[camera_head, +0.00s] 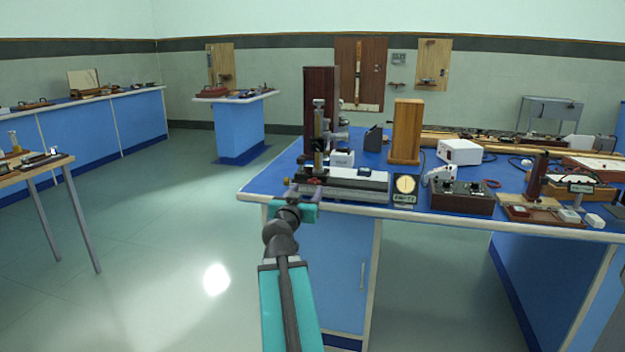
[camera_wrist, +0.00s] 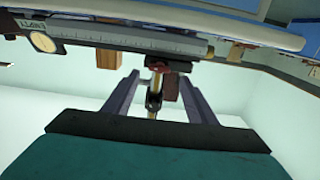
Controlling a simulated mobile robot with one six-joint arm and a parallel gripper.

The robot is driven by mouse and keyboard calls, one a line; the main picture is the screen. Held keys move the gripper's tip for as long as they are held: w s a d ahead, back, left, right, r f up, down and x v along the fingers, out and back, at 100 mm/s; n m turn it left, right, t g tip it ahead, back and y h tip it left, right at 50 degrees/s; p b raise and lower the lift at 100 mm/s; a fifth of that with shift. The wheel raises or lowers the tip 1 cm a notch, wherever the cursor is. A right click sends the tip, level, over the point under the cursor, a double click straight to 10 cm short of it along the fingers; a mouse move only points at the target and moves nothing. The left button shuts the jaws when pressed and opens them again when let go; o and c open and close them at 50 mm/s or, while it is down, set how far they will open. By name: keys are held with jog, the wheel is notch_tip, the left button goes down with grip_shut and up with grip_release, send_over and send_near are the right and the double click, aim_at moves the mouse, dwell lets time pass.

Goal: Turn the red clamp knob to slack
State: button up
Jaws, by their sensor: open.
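My gripper (camera_head: 303,190) is at the front left edge of the blue bench, in front of a grey scaled rail (camera_head: 345,185). In the wrist view, which is upside down, its two grey fingers (camera_wrist: 158,82) are spread apart. A small dark red knob (camera_wrist: 160,68) shows at the end of the rail, between and just beyond the fingertips. I cannot tell whether the fingers touch it. In the head view the knob is mostly hidden by my gripper. A brass upright (camera_head: 318,155) rises behind it.
A round dial (camera_head: 405,184) with a label stands right of the rail. A dark switch box (camera_head: 462,197) and a white box (camera_head: 460,151) lie further right. A tall dark wooden block (camera_head: 320,90) and a lighter wooden block (camera_head: 405,130) stand behind.

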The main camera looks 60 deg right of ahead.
aim_at(312, 182)
jog(key=shift+d+r+p, duration=0.1)
jog(key=shift+p, duration=0.45)
jog(key=shift+x, duration=2.8)
jog(key=shift+w, duration=0.1)
jog(key=shift+c, duration=0.3)
